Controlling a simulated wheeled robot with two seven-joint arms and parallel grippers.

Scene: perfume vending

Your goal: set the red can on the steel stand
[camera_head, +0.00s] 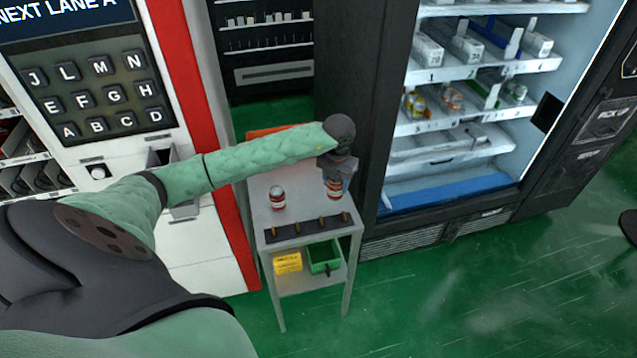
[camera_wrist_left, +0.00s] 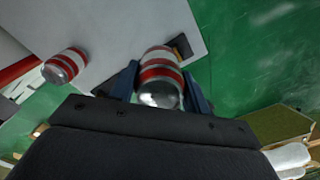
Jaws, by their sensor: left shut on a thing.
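My left gripper (camera_head: 337,172) points down over the right side of the steel stand (camera_head: 300,208). It is shut on a red can (camera_head: 334,191) with white bands. In the left wrist view the can (camera_wrist_left: 160,76) sits between the two blue fingers, its silver end toward the camera. I cannot tell whether its base touches the stand top. A second red-and-white can (camera_head: 278,197) stands upright on the left of the stand top; it also shows in the left wrist view (camera_wrist_left: 66,66). My right gripper is not in view.
A black strip with pegs (camera_head: 308,226) runs along the stand's front edge. A yellow bin (camera_head: 287,263) and a green bin (camera_head: 323,255) sit on its lower shelf. Vending machines stand close on the left (camera_head: 218,110) and right (camera_head: 362,130). Green floor lies open in front.

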